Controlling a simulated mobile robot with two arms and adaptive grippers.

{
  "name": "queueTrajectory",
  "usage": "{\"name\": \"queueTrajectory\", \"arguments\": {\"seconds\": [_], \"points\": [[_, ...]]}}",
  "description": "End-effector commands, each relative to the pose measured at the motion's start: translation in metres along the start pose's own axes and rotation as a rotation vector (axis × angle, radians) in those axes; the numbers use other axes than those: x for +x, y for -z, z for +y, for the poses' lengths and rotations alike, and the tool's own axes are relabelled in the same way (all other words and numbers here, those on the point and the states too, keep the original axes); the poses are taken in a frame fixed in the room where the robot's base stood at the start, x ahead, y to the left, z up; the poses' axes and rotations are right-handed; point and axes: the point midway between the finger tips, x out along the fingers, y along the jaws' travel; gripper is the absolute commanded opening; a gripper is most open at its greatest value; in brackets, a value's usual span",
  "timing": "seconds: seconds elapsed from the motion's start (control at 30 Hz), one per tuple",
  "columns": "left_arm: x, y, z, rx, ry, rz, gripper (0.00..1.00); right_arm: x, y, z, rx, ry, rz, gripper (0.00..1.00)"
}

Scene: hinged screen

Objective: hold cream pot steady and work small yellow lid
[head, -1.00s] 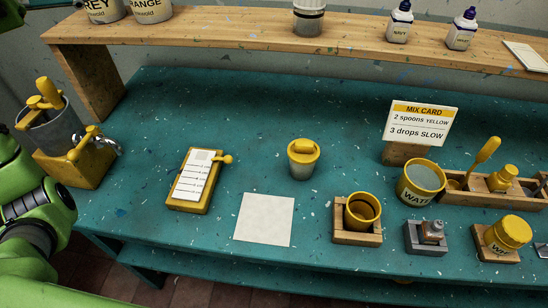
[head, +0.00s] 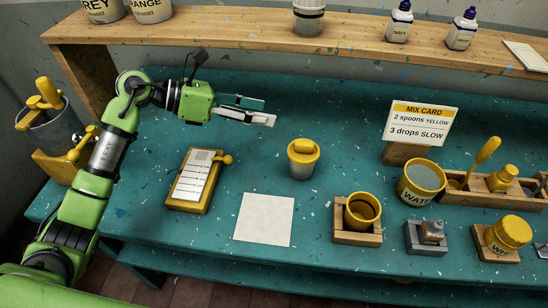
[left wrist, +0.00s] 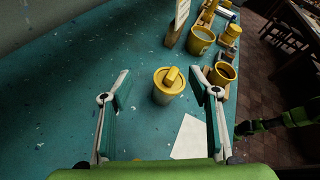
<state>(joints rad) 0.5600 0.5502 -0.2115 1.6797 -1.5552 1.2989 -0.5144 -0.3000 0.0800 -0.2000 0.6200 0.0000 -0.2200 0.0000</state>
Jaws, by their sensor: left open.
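A pale grey-cream pot (head: 301,171) stands upright on the teal bench with a small yellow lid (head: 303,151) on top. The lid has a raised yellow bar grip. My left gripper (head: 268,111) is open and empty, up and to the left of the pot in the head view, not touching it. In the left wrist view the pot (left wrist: 168,97) and its lid (left wrist: 169,79) show ahead, between the lines of the two spread fingers. A green arm part, likely my right arm, shows at the right of the left wrist view; its gripper is too small to read.
A white sheet (head: 265,219) lies in front of the pot, and a yellow-framed list board (head: 193,181) lies to its left. A yellow cup in a wooden holder (head: 357,238), a water pot (head: 421,184) and a mix card (head: 418,125) stand right. A shelf (head: 240,38) runs behind.

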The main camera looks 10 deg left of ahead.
Motion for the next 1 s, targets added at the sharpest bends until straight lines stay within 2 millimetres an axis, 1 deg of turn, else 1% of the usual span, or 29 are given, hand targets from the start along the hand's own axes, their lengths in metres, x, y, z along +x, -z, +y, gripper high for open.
{"name": "queueTrajectory", "arguments": {"seconds": [0.03, 0.1, 0.2, 0.3, 0.4, 0.5, 0.67, 1.0], "points": [[0.014, 0.019, 0.002, 0.037, 0.009, 0.012, 0.56, 0.0, 0.0, 0.0, 0.0, 0.0, 0.0, 0.4], [0.03, 0.041, 0.003, 0.105, 0.019, 0.025, 0.56, 0.0, 0.0, 0.0, 0.0, 0.0, 0.0, 0.4], [0.05, 0.07, 0.003, 0.192, 0.031, 0.039, 0.56, 0.0, 0.0, 0.0, 0.0, 0.0, 0.0, 0.4], [0.064, 0.092, 0.002, 0.259, 0.04, 0.05, 0.56, 0.0, 0.0, 0.0, 0.0, 0.0, 0.0, 0.4], [0.073, 0.107, 0.001, 0.305, 0.046, 0.057, 0.56, 0.0, 0.0, 0.0, 0.0, 0.0, 0.0, 0.4], [0.079, 0.115, 0.0, 0.329, 0.049, 0.06, 0.56, 0.0, 0.0, 0.0, 0.0, 0.0, 0.0, 0.4], [0.091, 0.117, 0.0, 0.338, 0.051, 0.059, 0.56, 0.0, 0.0, 0.0, 0.0, 0.0, 0.0, 0.4], [0.134, 0.119, -0.002, 0.336, 0.05, 0.06, 0.56, 0.0, 0.0, 0.0, 0.0, 0.0, 0.0, 0.4]]}}
